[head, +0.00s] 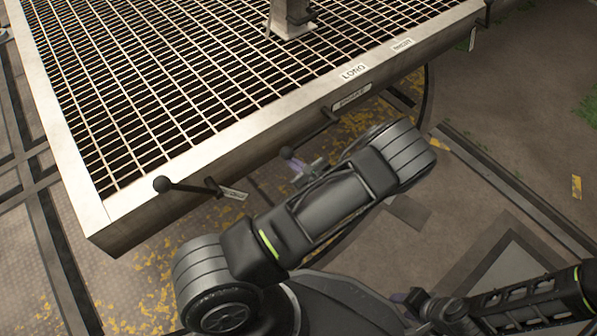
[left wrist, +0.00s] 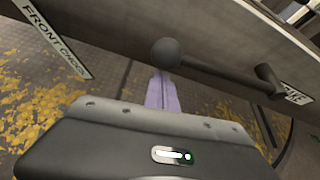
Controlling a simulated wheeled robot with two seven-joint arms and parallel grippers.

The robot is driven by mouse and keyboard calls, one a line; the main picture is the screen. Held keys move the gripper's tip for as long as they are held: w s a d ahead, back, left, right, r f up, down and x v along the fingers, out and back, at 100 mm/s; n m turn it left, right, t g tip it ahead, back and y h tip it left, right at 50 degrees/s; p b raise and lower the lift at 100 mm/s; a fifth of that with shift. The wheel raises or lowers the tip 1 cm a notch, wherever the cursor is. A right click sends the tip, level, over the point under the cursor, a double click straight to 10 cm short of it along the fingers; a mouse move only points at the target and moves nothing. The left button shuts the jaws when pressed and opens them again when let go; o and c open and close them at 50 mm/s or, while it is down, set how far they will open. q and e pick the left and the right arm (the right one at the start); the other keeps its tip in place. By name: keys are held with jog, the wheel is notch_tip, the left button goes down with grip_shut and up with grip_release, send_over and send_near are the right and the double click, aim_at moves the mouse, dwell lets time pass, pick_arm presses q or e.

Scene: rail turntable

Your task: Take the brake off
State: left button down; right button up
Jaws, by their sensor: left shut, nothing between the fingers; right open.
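The brake lever (head: 309,132) is a dark rod with a round black knob on the side of the grated platform, beside a small label plate (head: 352,97). In the left wrist view the lever (left wrist: 215,73) runs right from its knob (left wrist: 166,52) to a pivot by a label (left wrist: 297,93) ending in "AKE". My left gripper (head: 301,167) is shut and empty, close to the knob. Its pale purple fingers (left wrist: 162,90) reach up just below the knob; whether they touch it I cannot tell. My right gripper (head: 405,298) is open at the lower right, partly hidden.
A second knobbed lever (head: 188,187) sticks out of the platform side further left, by another plate (head: 235,193). The platform (head: 230,135) edge stands above leaf-strewn ground. A post (head: 290,18) rises from the grating.

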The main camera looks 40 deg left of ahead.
pick_arm(q)
jog(key=shift+a+r, duration=0.1)
jog(key=shift+r, duration=0.2)
jog(key=shift+r, duration=0.15)
pick_arm(e)
jog(key=shift+r, duration=0.15)
